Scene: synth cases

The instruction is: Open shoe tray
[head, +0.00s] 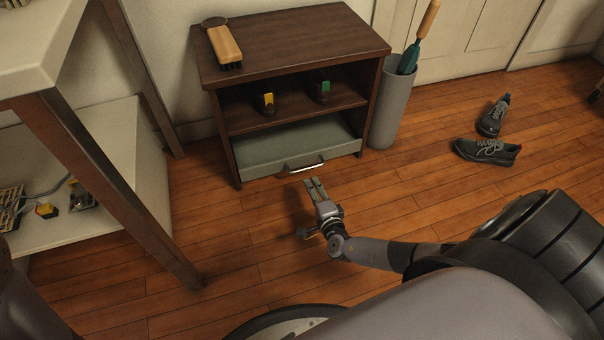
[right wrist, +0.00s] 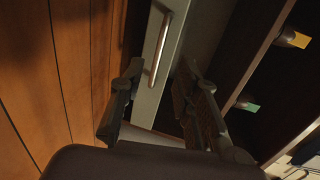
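The shoe tray (head: 290,145) is a grey-green tray in the bottom of a dark brown shoe cabinet (head: 300,40). It has a metal bar handle (head: 303,165) on its front. My right gripper (head: 316,184) is in front of the cabinet, just short of the handle, with its fingers pointing at it. In the right wrist view, the right gripper (right wrist: 155,95) is open, and the handle (right wrist: 160,50) shows ahead between the fingers, apart from them. The tray front (right wrist: 172,50) shows behind the handle. My left gripper is out of view.
A brush (head: 222,42) lies on the cabinet top; a yellow-tagged item (head: 267,103) and a green-tagged item (head: 322,92) are on the open shelf. A grey bin (head: 390,108) stands right of it. Shoes (head: 487,150) lie farther right. A table leg (head: 110,190) stands left. Floor before the tray is clear.

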